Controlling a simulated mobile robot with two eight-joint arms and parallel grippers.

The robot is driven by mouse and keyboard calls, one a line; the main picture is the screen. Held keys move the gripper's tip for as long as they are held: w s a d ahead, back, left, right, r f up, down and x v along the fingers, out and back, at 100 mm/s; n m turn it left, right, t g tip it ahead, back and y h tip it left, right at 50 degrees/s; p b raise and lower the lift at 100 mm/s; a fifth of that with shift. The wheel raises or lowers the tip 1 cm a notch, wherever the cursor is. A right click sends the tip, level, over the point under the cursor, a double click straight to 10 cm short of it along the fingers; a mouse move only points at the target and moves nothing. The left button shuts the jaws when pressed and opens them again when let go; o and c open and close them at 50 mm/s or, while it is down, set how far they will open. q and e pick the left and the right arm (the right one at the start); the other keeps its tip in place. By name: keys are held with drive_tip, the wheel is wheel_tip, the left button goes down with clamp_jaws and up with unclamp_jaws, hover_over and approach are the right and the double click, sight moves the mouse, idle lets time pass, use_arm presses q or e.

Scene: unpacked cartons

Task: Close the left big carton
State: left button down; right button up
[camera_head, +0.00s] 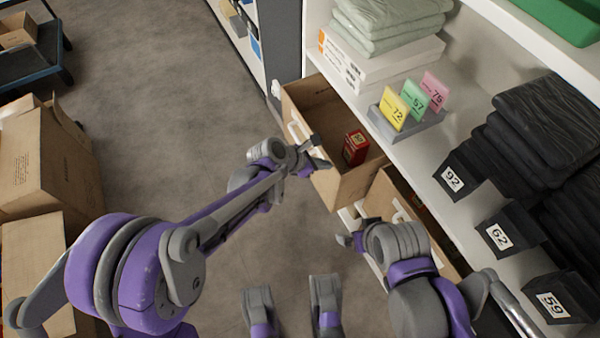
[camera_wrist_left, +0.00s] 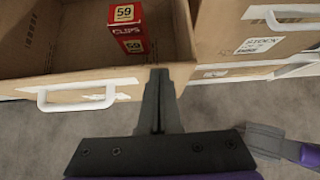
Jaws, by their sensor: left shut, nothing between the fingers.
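The left big carton (camera_head: 350,187) is a brown cardboard drawer, pulled out from under the shelf and open at the top. A red clips box (camera_head: 355,147) stands inside it. In the left wrist view, the carton's front wall (camera_wrist_left: 118,80) carries a white handle (camera_wrist_left: 75,100). My left gripper (camera_head: 318,163) is shut and empty at the carton's front. In the wrist view its fingertips (camera_wrist_left: 161,76) overlap the right end of the front wall; I cannot tell whether they touch.
Another carton (camera_head: 390,187) with a stock label (camera_wrist_left: 258,46) sits just right of the open one. The white shelf (camera_head: 455,125) above holds folded cloth and number cards. Large cartons (camera_head: 45,160) stand at far left. The grey floor (camera_head: 180,90) between is clear.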

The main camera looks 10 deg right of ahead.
use_arm(q)
drive_tip(key=w+d, duration=0.3)
drive_tip(key=d, duration=0.8)
drive_tip(key=shift+w+d+p, duration=0.2)
drive_tip(key=shift+w+p, duration=0.1)
drive_tip(key=shift+p, duration=0.1)
use_arm(e)
drive_tip(key=shift+s+r, duration=0.15)
drive_tip(key=shift+r, duration=0.3)
use_arm(q)
drive_tip(key=shift+r, duration=0.15)
use_arm(e)
drive_tip(key=shift+a, duration=0.1)
